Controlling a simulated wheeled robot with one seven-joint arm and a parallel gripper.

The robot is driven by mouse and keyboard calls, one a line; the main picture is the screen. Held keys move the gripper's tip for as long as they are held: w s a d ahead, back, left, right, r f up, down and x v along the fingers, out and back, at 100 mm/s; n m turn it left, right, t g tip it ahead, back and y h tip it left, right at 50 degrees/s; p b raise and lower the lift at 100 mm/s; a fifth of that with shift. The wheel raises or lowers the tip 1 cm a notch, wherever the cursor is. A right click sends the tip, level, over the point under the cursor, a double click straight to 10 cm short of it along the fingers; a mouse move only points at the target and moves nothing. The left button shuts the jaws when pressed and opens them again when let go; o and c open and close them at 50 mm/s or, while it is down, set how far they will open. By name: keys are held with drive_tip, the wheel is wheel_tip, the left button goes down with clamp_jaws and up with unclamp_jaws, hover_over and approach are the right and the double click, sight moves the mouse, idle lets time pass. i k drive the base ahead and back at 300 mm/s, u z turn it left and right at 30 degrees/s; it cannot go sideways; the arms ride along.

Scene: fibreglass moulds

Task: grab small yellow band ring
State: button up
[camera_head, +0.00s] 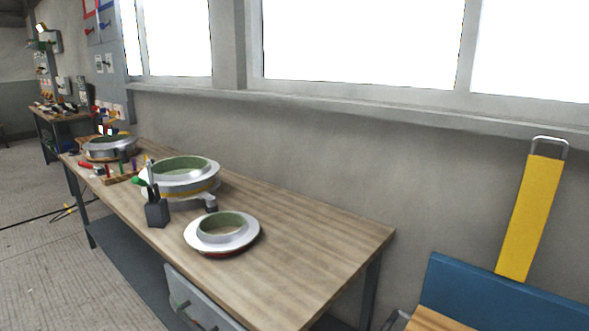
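A large grey-white ring mould (181,178) with a green inner face and a yellow band around its lower side stands on the wooden workbench (300,238). A smaller, flatter ring (222,233) with a wide pale flange, a green inner collar and a reddish underside lies in front of it, nearer the bench's right end. A third ring (108,149) sits at the far left of the bench; its band colour is too small to tell. No yellow band shows clearly on either smaller ring. My gripper is not in view.
A dark holder with tools (157,212) stands at the front edge, left of the flat ring. A wooden rack (122,178) with coloured handles lies farther left. The bench's right end is clear. A blue panel and a yellow strap-like piece (529,218) are at right.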

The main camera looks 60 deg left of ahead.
sight(199, 182)
drive_tip(key=z, duration=1.4)
drive_tip(key=i, duration=0.75)
drive_tip(key=u, duration=4.6)
drive_tip(key=i, duration=0.5)
